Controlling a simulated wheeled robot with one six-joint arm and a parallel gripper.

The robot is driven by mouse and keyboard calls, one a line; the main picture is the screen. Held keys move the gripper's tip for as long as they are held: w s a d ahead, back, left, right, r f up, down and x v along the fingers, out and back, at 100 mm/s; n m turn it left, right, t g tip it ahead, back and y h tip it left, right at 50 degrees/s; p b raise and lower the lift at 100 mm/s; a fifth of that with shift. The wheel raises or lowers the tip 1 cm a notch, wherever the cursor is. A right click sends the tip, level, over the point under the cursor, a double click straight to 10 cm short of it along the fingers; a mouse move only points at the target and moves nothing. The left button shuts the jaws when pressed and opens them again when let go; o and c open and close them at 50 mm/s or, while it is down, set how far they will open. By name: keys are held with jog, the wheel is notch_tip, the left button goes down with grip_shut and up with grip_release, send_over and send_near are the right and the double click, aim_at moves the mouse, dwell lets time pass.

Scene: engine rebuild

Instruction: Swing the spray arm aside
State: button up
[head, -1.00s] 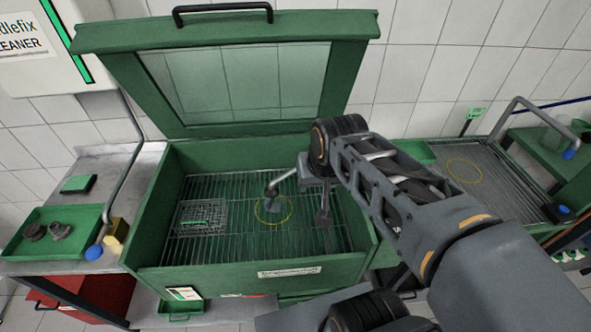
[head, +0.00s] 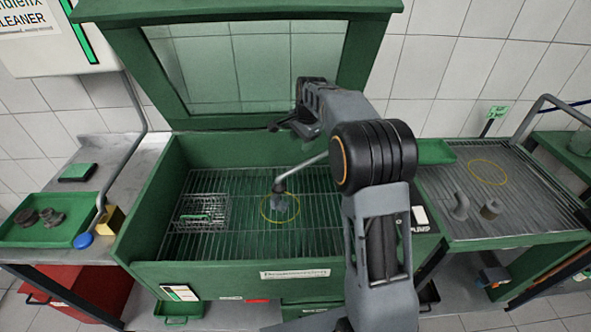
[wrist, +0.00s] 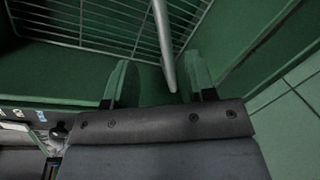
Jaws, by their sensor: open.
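The spray arm (head: 306,171) is a thin grey tube in the green washer tub (head: 233,274). It slopes down to a darker nozzle (head: 279,190) over a yellow ring on the wire grate (head: 240,235). Its upper end is hidden behind my arm in the head view. My gripper (wrist: 160,78) is open, with its two fingers pointing down into the tub. In the wrist view a grey tube (wrist: 163,40), which looks like the spray arm, runs between the fingers, nearer the right one. I cannot tell whether it touches. In the head view my gripper (head: 279,127) is near the tub's back wall.
The raised lid (head: 130,75) with its window stands behind the tub. A wire basket (head: 203,212) sits on the grate's left side. A green tray (head: 45,232) with dark parts is at left. A draining bench (head: 465,180) with two grey parts lies at right.

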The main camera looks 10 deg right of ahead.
aim_at(296, 167)
jog(key=f, duration=0.4)
jog(key=w+f, duration=0.1)
jog(key=f, duration=0.4)
jog(key=w+a+f+p, duration=0.1)
jog(key=f, duration=0.3)
jog(key=shift+w+f, duration=0.15)
jog(key=shift+w, duration=0.1)
